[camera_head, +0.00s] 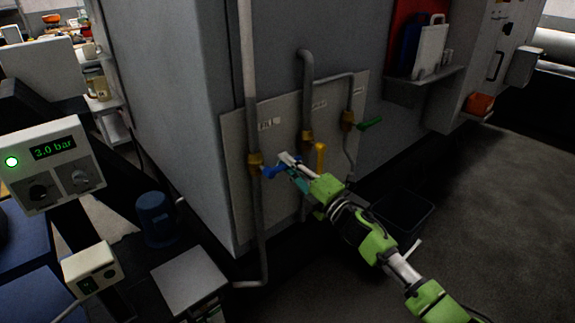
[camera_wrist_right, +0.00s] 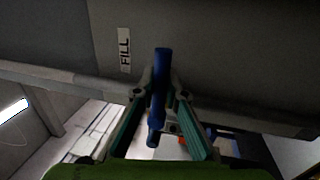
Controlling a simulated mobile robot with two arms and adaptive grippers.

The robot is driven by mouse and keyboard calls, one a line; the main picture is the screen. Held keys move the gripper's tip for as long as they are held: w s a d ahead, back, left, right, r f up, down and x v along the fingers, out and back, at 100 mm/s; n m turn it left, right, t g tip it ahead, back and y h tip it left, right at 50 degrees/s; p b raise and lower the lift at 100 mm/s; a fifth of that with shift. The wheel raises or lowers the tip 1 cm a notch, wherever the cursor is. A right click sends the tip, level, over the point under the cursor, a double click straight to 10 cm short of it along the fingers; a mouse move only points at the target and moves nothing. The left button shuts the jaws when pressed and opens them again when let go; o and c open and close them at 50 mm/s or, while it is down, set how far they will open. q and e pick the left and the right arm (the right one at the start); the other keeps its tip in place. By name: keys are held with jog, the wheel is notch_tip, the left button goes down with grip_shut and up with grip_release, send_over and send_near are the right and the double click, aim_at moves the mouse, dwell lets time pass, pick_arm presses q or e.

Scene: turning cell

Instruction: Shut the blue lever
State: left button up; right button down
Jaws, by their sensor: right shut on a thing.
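The blue lever (camera_head: 274,171) sits on a brass valve on the leftmost pipe, on a pale panel (camera_head: 236,190) of the big grey cabinet. It points right, away from the pipe. My right gripper (camera_head: 285,166) reaches in from the lower right and is shut on the blue lever. In the right wrist view the lever (camera_wrist_right: 160,85) stands between the two fingers, with a FILL label (camera_wrist_right: 125,50) beside it. The fingers hide part of the lever. My left gripper is not in view.
A yellow lever (camera_head: 320,157) on the middle pipe is close to my right gripper. A green lever (camera_head: 370,123) is on the right pipe. A black bin (camera_head: 403,213) stands below. A gauge box (camera_head: 52,163) reading 3.0 bar is at left. The floor at right is clear.

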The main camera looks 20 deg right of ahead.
jog(key=c, duration=2)
grip_release()
jog(key=shift+c, duration=0.2)
jog(key=v, duration=1.2)
